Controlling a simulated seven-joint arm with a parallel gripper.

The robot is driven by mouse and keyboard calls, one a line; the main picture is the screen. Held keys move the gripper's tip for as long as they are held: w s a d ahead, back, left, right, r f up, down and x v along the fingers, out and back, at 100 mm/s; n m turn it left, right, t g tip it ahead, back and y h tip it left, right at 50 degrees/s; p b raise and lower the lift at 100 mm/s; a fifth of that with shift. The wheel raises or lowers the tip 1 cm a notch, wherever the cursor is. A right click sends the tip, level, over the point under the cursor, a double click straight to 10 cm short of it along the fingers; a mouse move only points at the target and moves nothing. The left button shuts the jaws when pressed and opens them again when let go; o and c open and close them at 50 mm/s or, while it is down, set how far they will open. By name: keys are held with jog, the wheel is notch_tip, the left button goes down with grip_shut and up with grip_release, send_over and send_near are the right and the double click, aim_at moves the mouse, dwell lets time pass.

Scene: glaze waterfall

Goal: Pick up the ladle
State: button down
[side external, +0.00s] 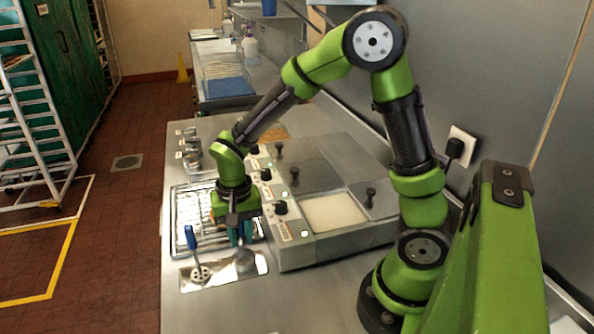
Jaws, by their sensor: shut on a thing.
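My gripper (241,238) points down over the front of the counter, at the near end of the wire rack. It is shut on the ladle, whose grey metal bowl (245,261) shows just below the fingers, over or on a shiny metal tray (262,268). The fingers hide most of the ladle's handle. I cannot tell whether the bowl touches the tray.
A wire rack (190,215) lies behind the tray. A steel unit with knobs and lidded wells (315,243) stands close on the right; one well holds pale liquid (333,212). Small metal cups (192,155) stand at the far left. The counter front (215,312) is clear.

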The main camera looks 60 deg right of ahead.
jog(key=shift+r, duration=0.15)
notch_tip(320, 180, up, 8)
jog(key=shift+r, duration=0.2)
jog(key=s+d+r+m, duration=0.2)
jog(key=d, duration=0.4)
jog(key=s+d+r+m, duration=0.2)
jog(key=d, duration=0.3)
jog(key=s+d+m, duration=0.2)
jog(key=s+d, duration=0.4)
jog(key=s, duration=0.3)
notch_tip(320, 180, down, 10)
jog(key=shift+w+r, duration=0.2)
jog(key=shift+w, duration=0.1)
jog(key=shift+d, duration=0.1)
jog(key=shift+r, duration=0.1)
dwell(0.7)
notch_tip(320, 180, up, 8)
dwell(1.3)
